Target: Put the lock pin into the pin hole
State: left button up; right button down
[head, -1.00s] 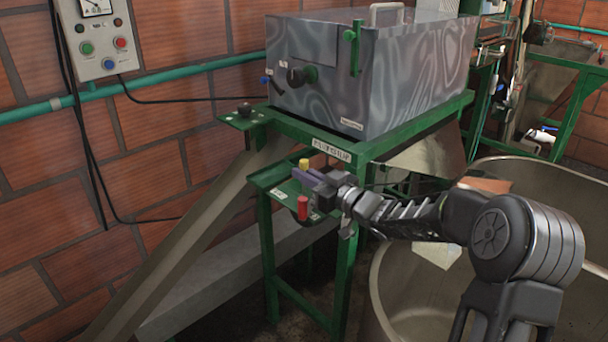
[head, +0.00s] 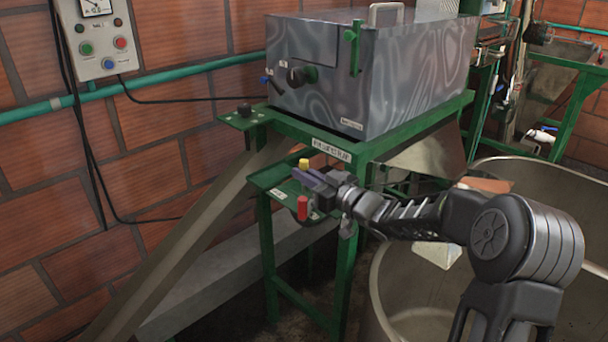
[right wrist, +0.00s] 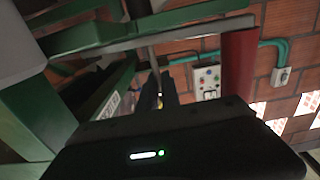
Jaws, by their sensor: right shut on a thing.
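My right gripper (head: 309,179) is at the small green side shelf (head: 268,178) of the pulper stand, its purple-grey fingers pointing left. It is shut on a small yellow-topped piece (head: 304,163), which I take to be the lock pin; its top shows just above the fingertips. In the right wrist view a bit of yellow (right wrist: 160,100) shows between the dark fingers. The pin's lower part is hidden by the fingers. I cannot make out the pin hole, nor whether the pin is in it. My left gripper is not in view.
A red handle (head: 302,207) is close below the fingers; a red cylinder (right wrist: 238,65) stands large in the right wrist view. The grey pulper housing (head: 320,75) is above on its green frame. A sloping chute (head: 190,235) lies left, a large metal tank (head: 385,290) right.

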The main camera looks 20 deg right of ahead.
aim_at(304, 189)
jog(key=shift+f+b, duration=1.6)
jog(key=shift+f, duration=0.4)
jog(key=c, duration=1.5)
grip_release()
jog(key=shift+f, duration=0.1)
jog(key=shift+s, duration=0.15)
jog(key=shift+b+v, duration=0.4)
jog(key=shift+v, duration=3.4)
